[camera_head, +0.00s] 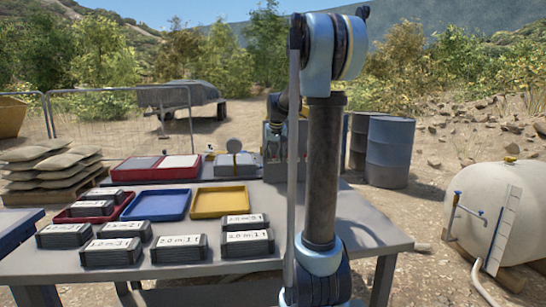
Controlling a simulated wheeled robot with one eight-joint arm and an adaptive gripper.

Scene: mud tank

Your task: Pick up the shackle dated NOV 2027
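I cannot pick out any shackle, and no date NOV 2027 is readable. Several dark blocks with white label tops stand on the grey table (215,278), including a front block (180,249), a left block (63,235) and a right block (247,243). Their lettering is too small to read with certainty. My arm rises at the right of the table and bends over at the top, and its far part passes behind the upright link.
An empty blue tray (157,204) and a yellow tray (221,201) lie mid-table. A red tray (106,199) is at left, and a red case (157,168) with pale panels is behind.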

